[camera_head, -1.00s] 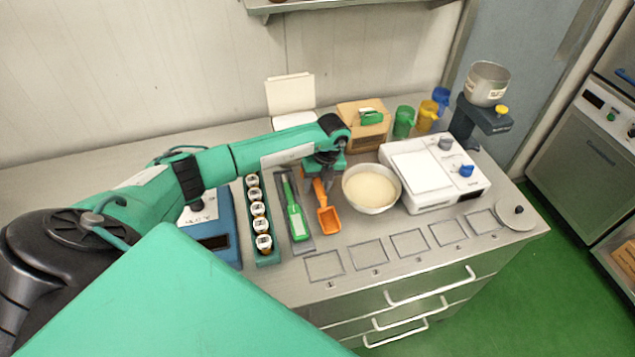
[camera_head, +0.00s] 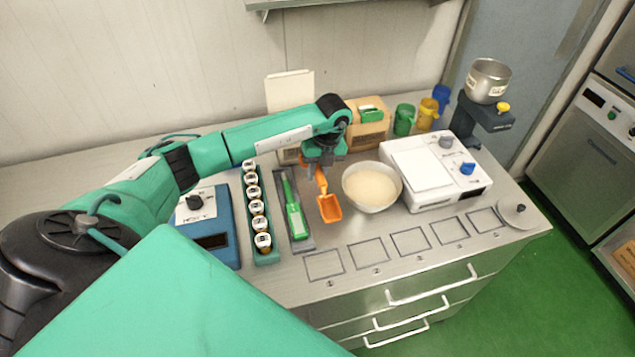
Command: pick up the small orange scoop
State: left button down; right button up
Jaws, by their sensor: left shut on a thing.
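The small orange scoop (camera_head: 330,207) is at the middle of the counter, between the green scoop (camera_head: 297,220) and the bowl of pale powder (camera_head: 372,187). Its bowl end points toward the counter's front, and its handle runs back to my left gripper (camera_head: 315,174). The left gripper points down and is shut on the orange scoop's handle, with the fingers partly hidden under the green gripper body. The scoop seems slightly above the counter, but the gap is hard to judge. My right gripper is not in view.
The green scoop lies in a grey tray (camera_head: 307,246) beside a rack of small jars (camera_head: 267,257). A blue device (camera_head: 222,255) stands left, a white machine (camera_head: 437,172) right. A cardboard box (camera_head: 370,136) and coloured jugs (camera_head: 404,120) stand behind. Square outlines (camera_head: 324,265) along the front are empty.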

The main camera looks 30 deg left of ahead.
pick_arm(q)
notch_tip(320, 180, up, 8)
jog(key=b, duration=0.2)
jog(key=shift+r+b, duration=0.2)
jog(key=shift+b, duration=0.1)
notch_tip(320, 180, up, 12)
jog(key=p, duration=0.4)
jog(key=shift+p, duration=0.35)
